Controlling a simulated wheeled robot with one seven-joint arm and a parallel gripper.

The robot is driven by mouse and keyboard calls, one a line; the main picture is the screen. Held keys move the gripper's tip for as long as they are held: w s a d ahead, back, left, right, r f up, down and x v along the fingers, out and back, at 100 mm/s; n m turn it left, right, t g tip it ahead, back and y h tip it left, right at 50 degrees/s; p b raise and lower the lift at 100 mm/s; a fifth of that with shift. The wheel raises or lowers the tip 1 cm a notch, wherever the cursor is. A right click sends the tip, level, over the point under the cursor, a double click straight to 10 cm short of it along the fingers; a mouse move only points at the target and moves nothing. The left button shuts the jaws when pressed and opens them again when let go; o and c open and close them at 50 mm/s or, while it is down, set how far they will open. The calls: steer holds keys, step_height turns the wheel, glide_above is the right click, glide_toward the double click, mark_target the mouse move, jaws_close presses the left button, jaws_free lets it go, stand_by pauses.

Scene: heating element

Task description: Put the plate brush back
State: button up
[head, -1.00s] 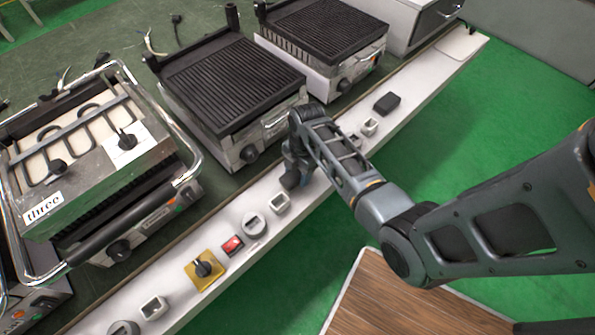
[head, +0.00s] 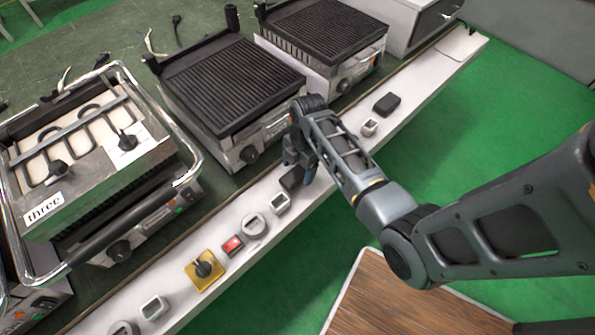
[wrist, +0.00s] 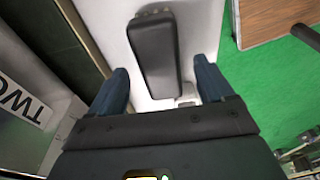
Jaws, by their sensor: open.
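The plate brush appears to be the dark, long-bodied object (wrist: 155,55) with a studded far end in the wrist view, lying on the white ledge. It shows partly in the head view (head: 292,180), below my gripper. My gripper (head: 300,168) is open over the ledge, in front of the middle grill. In the wrist view its two blue-grey fingers (wrist: 161,75) stand on either side of the brush's near end, with gaps between fingers and brush. Bristles cannot be made out clearly.
The ledge (head: 335,190) also bears square sockets (head: 280,203), a red switch (head: 233,245), a yellow rotary switch (head: 204,268) and another black block (head: 387,103). The middle grill (head: 235,85) and grill "three" (head: 95,170) stand behind. Green floor lies in front.

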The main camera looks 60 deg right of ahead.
mark_target(302, 168)
step_height(302, 168, up, 9)
steer(key=d, duration=0.1)
steer(key=s+a+f+m+t+h, duration=0.2)
steer(key=s+a+m+t+h, duration=0.35)
steer(key=s+a, duration=0.55)
steer(key=s+a+r+m+t+y, duration=0.1)
steer(key=s+a+r+m+t, duration=0.2)
steer(key=r, duration=0.5)
steer(key=s+a+r+m+t+y, duration=0.1)
steer(key=s+a+r+m+t, duration=0.2)
steer(key=r, duration=0.6)
steer(key=s+a+r+m+t+y, duration=0.1)
steer(key=s+a+r+m+t, duration=0.2)
steer(key=s+r, duration=0.3)
step_height(302, 168, up, 2)
steer(key=shift+s+a+r+y, duration=0.15)
steer(key=shift+s+r+y, duration=0.1)
steer(key=shift+y, duration=0.1)
steer(key=shift+f, duration=0.1)
